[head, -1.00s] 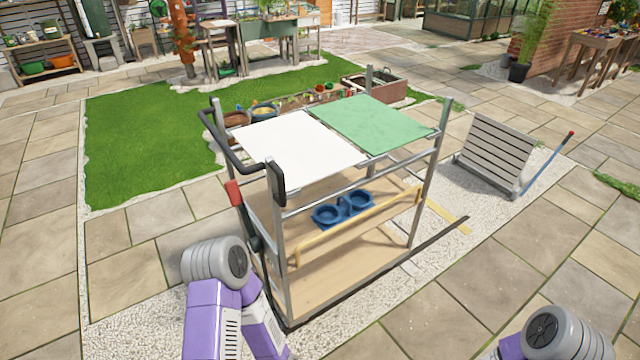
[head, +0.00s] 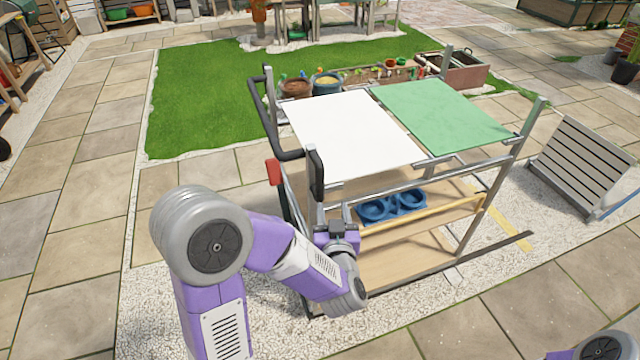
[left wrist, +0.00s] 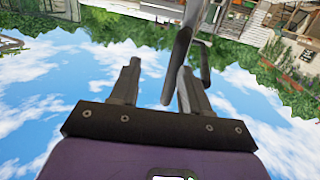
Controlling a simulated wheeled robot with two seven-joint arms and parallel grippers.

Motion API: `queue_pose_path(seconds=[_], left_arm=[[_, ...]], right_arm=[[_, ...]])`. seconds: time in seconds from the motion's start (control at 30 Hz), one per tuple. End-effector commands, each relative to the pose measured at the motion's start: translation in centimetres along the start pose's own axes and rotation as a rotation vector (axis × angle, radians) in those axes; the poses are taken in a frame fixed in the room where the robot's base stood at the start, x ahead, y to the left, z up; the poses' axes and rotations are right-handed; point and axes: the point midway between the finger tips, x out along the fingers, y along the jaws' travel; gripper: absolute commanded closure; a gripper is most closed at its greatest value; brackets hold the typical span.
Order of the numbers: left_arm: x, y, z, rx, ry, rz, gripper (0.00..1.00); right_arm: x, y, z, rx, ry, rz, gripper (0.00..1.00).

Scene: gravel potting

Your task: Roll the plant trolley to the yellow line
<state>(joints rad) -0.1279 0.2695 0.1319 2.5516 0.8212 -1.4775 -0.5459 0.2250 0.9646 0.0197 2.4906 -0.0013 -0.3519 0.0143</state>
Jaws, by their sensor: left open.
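The plant trolley (head: 466,235) is a grey metal frame with wooden shelves, standing on pale gravel. A white panel (head: 345,133) and a green panel (head: 445,115) lie on its top. Its black handle (head: 291,155) is at the left end. My left gripper (head: 334,217) is just below the near black end of the handle. In the left wrist view, its two fingers (left wrist: 157,68) are open, with a dark bar close to the right-hand finger; I cannot tell whether they touch. A short yellow line (head: 512,230) shows on the gravel beyond the trolley's right end. My right gripper is out of view.
A blue double-cup holder (head: 390,206) sits on the trolley's upper shelf. A slatted grey panel (head: 580,165) stands to the right. A dark strip (head: 500,249) lies along the gravel. Pots (head: 327,84) and a planter stand behind the trolley. Paving at left is open.

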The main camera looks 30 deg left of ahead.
Motion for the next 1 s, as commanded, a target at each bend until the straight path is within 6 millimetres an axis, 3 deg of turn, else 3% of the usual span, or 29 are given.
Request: queue_pose_path(seconds=[0.1, 0.2, 0.37, 0.63, 1.0], left_arm=[[-0.7, -1.6, -2.6, 0.0, 0.074, -0.074, 0.54], [-0.4, -2.1, -3.5, 0.003, 0.091, -0.097, 0.54], [1.6, -2.3, -3.8, 0.005, 0.089, -0.1, 0.54], [5.6, -2.6, -3.7, 0.001, 0.091, -0.096, 0.54], [6.5, -2.6, -3.9, 0.002, 0.091, -0.092, 0.54]], right_arm=[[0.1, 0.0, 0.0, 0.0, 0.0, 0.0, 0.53], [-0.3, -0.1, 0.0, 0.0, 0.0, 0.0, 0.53], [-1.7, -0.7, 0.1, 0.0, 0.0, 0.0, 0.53], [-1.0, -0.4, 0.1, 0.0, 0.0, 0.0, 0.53], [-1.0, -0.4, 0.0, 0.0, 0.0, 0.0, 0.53]])
